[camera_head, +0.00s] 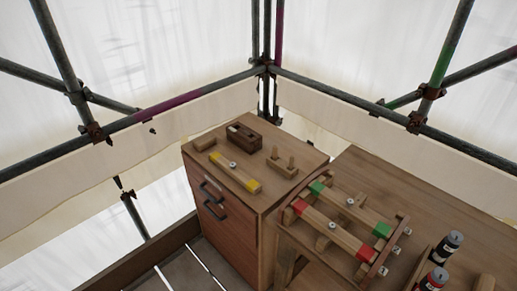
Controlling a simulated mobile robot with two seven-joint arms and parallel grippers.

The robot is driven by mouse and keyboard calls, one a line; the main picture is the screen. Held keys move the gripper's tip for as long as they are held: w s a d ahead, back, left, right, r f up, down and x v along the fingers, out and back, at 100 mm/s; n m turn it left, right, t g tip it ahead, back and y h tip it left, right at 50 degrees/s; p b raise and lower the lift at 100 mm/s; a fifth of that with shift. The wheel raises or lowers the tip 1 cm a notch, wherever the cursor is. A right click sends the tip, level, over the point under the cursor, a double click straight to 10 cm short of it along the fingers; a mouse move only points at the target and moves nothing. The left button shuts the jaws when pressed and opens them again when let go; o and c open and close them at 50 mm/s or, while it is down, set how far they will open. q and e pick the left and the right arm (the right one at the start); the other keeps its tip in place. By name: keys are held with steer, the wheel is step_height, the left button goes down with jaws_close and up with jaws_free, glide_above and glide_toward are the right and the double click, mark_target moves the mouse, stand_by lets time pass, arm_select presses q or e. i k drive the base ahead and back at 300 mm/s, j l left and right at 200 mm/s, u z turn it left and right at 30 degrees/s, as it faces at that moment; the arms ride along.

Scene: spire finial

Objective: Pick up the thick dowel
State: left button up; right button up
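I cannot single out a thick dowel for sure. A small pale wooden piece (205,143) lies at the back left of the cabinet top; it is too small to tell whether it is round. A pale stand with two upright pegs (283,163) is at the cabinet's right side. A dark wooden box (244,137) with compartments stands behind them, its contents hard to make out. A bar with yellow ends (236,173) lies in front of the box. Neither of my grippers shows in the head view.
Right of the drawer cabinet (228,228), a workbench (430,191) carries a tray (288,232) with red-ended (334,230) and green-ended (350,209) bars. Two dark bottles (446,249) stand at the lower right. Scaffold poles and white sheeting enclose the corner.

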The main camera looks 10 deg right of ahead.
mark_target(276, 148)
steer(key=i+j, duration=0.8)
steer(key=j, duration=0.2)
steer(key=i+j+z, duration=0.2)
steer(key=z, duration=0.2)
steer(key=i+j+z, duration=0.15)
steer(key=j+z, duration=0.3)
steer(key=l+z, duration=0.1)
steer(key=z, duration=0.3)
steer(key=i+z, duration=0.1)
steer(key=z, duration=0.3)
steer(key=i+z, duration=0.1)
steer(key=z, duration=0.25)
steer(key=i+z, duration=0.1)
steer(key=z, duration=0.3)
steer(key=i+l, duration=0.1)
steer(key=i+z, duration=0.05)
